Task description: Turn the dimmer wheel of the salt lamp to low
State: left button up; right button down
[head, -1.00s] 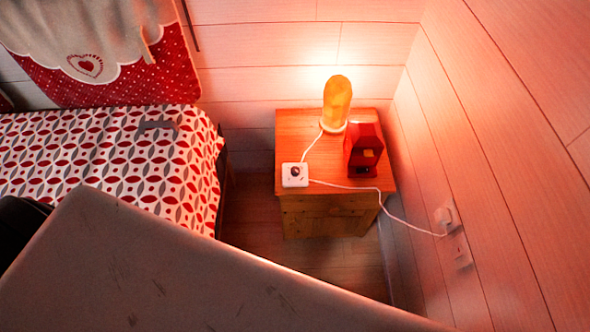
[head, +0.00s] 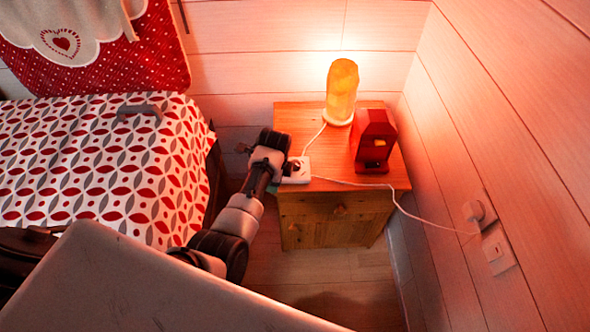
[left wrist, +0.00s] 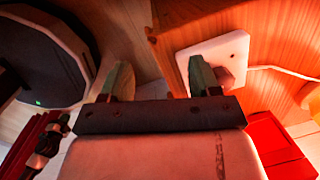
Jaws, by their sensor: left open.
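The orange salt lamp (head: 342,88) glows on the wooden nightstand (head: 330,195). Its white cord runs to a white dimmer box (head: 301,178) at the nightstand's front left corner. In the head view my left gripper (head: 280,176) is at the box's left side and hides part of it. The left wrist view shows the box (left wrist: 232,46) and its dark dimmer wheel (left wrist: 226,78). My left gripper (left wrist: 160,68) is open there, with nothing between its fingers. Its right finger overlaps the box beside the wheel; I cannot tell whether it touches. The wheel's setting is unreadable. My right gripper is not in view.
A red box-shaped object (head: 375,140) stands right of the lamp; it shows in the left wrist view (left wrist: 272,140) too. The cord continues to a wall plug (head: 478,212). The patterned bed (head: 95,170) is left, a plank wall right. Floor is clear before the nightstand.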

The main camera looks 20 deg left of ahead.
pick_arm(q)
jog(key=w+d+r+m+h+b, duration=0.1)
jog(key=w+d+r+m+b, duration=0.15)
jog(key=w+r+m, duration=0.55)
jog(key=b, duration=0.1)
send_over(295, 163)
notch_tip(295, 163, down, 4)
jog(key=shift+r+n+g, duration=0.1)
jog(key=shift+n+g, duration=0.3)
notch_tip(295, 163, down, 6)
jog(key=shift+r+b, duration=0.2)
jog(key=shift+b, duration=1)
jog(key=shift+f, duration=0.25)
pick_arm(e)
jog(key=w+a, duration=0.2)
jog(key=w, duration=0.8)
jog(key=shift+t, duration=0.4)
pick_arm(q)
jog(key=c, duration=0.9)
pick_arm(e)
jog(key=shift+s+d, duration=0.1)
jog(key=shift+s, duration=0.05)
